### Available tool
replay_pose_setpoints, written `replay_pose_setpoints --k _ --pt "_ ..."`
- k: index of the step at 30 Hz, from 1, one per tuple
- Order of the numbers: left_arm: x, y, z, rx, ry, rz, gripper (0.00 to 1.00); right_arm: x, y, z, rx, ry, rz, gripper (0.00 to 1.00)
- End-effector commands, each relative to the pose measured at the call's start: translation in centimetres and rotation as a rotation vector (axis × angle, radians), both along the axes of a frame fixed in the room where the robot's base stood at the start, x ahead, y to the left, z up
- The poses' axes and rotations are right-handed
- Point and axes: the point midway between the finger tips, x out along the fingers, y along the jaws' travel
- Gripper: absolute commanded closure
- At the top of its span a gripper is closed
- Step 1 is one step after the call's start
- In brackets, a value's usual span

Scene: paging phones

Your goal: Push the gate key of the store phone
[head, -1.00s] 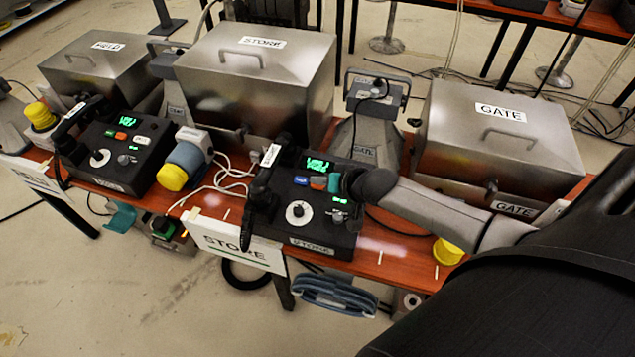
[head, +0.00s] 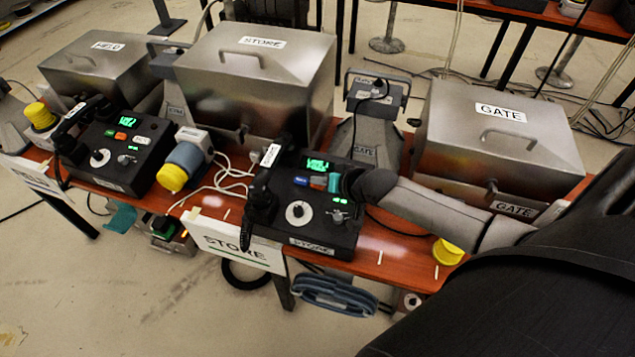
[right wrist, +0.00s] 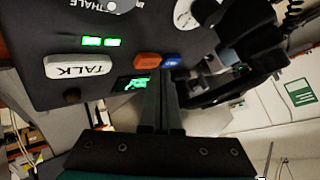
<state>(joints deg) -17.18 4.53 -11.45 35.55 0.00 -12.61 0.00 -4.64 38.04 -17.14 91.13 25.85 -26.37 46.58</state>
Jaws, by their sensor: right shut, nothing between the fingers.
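The store phone (head: 285,215) is a black sloped box with a STORE label on its front and a handset (head: 262,190) on its left side. In the right wrist view its face shows a white TALK key (right wrist: 80,67), an orange key (right wrist: 147,60) and a blue key (right wrist: 171,61). The blue key (head: 301,181) also shows in the head view. I cannot read which is the gate key. My right gripper (right wrist: 163,80) is shut and empty, its fingertips close by the orange and blue keys; contact cannot be told. My left gripper is not in view.
A second phone (head: 125,150) stands to the left, with a yellow-capped device (head: 180,160) between. Metal boxes labelled STORE (head: 255,80) and GATE (head: 500,140) stand behind. White cables (head: 215,190) lie left of the store phone.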

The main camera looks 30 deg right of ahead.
Motion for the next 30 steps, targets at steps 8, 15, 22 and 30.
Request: replay_pose_setpoints --k 8,15,22,30 --pt "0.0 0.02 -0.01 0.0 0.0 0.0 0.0 0.0 0.0 -0.02 0.0 0.0 0.0 1.0" --pt "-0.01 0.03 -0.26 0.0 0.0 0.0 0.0 0.06 -0.1 -0.78 0.0 0.001 -0.001 1.0" --pt "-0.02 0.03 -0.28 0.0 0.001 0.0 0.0 0.09 -0.09 -0.9 0.0 0.0 0.0 1.0" --pt "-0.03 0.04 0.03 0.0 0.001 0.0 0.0 0.07 -0.07 -0.69 0.001 0.001 0.0 1.0"
